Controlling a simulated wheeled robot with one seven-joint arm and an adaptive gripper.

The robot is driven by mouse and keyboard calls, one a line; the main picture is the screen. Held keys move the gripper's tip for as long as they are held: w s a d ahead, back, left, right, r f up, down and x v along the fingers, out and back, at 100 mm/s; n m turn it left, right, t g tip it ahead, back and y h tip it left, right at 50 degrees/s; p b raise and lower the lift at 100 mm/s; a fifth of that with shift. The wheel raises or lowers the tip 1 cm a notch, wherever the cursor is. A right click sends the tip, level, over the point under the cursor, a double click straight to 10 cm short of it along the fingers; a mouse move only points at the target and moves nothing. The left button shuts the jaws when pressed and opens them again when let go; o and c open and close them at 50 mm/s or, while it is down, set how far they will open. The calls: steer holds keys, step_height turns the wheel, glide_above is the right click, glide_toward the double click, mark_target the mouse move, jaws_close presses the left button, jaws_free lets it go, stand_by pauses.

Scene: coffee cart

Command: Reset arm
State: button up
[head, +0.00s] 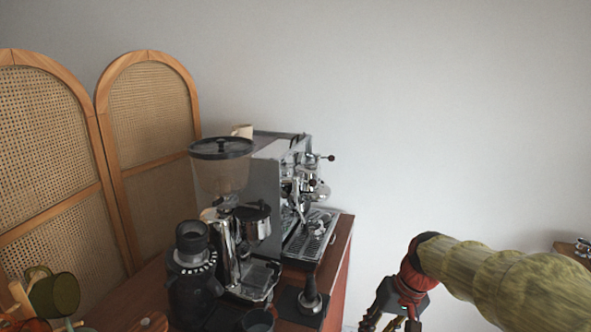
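My gripper (392,318) is in the head view at the bottom, right of the coffee cart and clear of it. It hangs downward at the end of my arm. The picture's bottom edge cuts off its fingertips, so I cannot tell whether it is open or shut, or whether it holds anything. My arm, in a yellow-green sleeve with a red wrist part, reaches in from the lower right.
The wooden cart (340,252) carries an espresso machine (268,185), a coffee grinder (225,225), a black grinder-like device (192,265) and a tamper (310,297). Green mugs (55,295) hang at lower left. A rattan screen (150,130) stands behind. Space right of the cart looks free.

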steer(key=s+r+t+h+p, duration=0.1)
steer(key=s+r, duration=0.3)
steer(key=s, duration=0.6)
steer(key=s+r+t+h+p, duration=0.1)
steer(key=s+r+t, duration=0.2)
steer(key=s, duration=0.8)
steer(key=shift+d+r+n+h, duration=0.35)
steer(key=shift+r+n+h, duration=0.05)
steer(key=shift+r, duration=0.45)
